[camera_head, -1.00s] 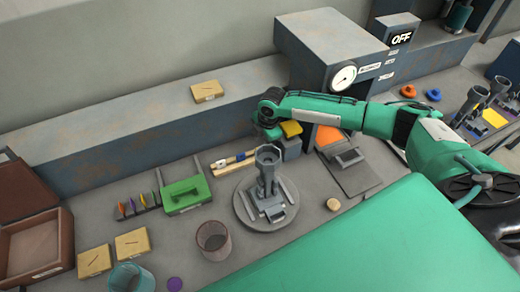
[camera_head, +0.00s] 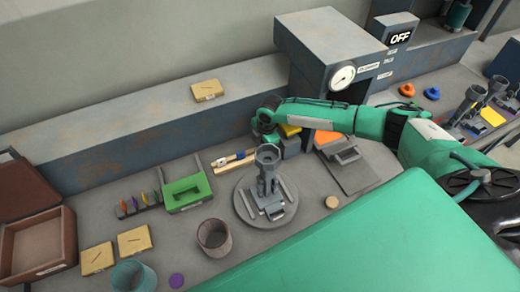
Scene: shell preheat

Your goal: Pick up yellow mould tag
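No piece can be surely told as the yellow mould tag. Small upright coloured tags, some orange-yellow and one purple, stand in a dark rack (camera_head: 138,206) at the left; their exact colours are hard to tell. A yellow piece (camera_head: 290,130) at the grey block is partly hidden behind my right arm. My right gripper (camera_head: 266,137) hangs at the end of the arm reaching in from the right, near the wooden strip and left of that yellow piece. Its fingers are too small and dark to tell open from shut. My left gripper is out of view.
A green tray (camera_head: 185,204) stands beside the rack. A grey fixture (camera_head: 267,177) stands on a round plate (camera_head: 246,212) below my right gripper. A brown cup (camera_head: 214,238) and a box with a gauge (camera_head: 310,60) are nearby. Yellow plates (camera_head: 97,258) lie at the lower left.

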